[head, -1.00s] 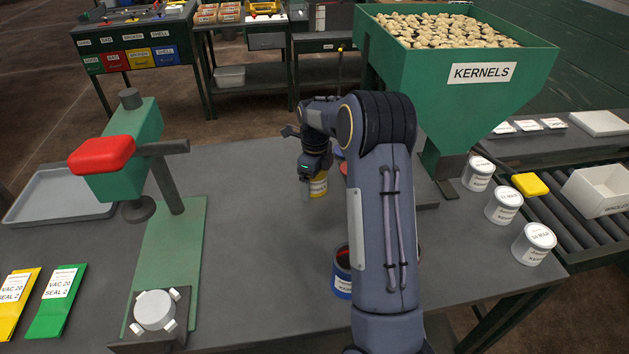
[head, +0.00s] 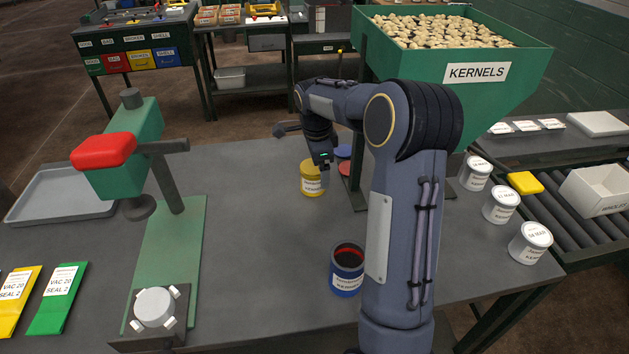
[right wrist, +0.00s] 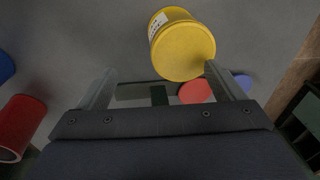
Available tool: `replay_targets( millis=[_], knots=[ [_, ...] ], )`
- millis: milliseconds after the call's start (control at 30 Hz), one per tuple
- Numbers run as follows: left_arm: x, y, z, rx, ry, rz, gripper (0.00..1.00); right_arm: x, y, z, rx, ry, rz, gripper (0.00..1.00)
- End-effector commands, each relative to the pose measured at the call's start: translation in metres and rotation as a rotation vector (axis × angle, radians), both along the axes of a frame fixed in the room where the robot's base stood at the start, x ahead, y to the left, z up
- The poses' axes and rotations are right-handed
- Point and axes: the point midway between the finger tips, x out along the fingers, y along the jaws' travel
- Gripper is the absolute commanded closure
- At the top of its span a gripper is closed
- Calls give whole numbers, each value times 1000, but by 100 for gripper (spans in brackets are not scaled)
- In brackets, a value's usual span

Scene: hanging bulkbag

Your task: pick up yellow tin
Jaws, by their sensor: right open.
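The yellow tin (head: 312,180) stands upright on the grey table, near the middle, with a white label on its side. In the right wrist view the yellow tin (right wrist: 183,48) is just beyond my fingertips, to the right of centre. My right gripper (head: 324,163) is beside the tin's upper right in the head view. In the right wrist view its two fingers (right wrist: 160,70) are spread wide with nothing held between them. My left gripper is not in view.
A blue tin with a dark red inside (head: 347,272) is nearer me. A green hopper (head: 450,90) rises at the right, a green press (head: 150,135) at the left.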

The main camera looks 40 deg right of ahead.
Motion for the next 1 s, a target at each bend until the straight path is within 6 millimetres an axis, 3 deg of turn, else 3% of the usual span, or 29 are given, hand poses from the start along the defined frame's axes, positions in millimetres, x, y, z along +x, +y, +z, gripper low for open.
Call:
replay_targets(
  millis=[200,500,667,1000],
  knots=[
    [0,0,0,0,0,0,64,-7,6,0,-145,11,570,11],
    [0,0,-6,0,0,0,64,-5,16,-3,-314,50,1090,11],
    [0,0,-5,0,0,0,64,-1,16,-9,-341,61,1165,11],
    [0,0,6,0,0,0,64,13,5,-46,-337,62,1163,11]
  ],
)
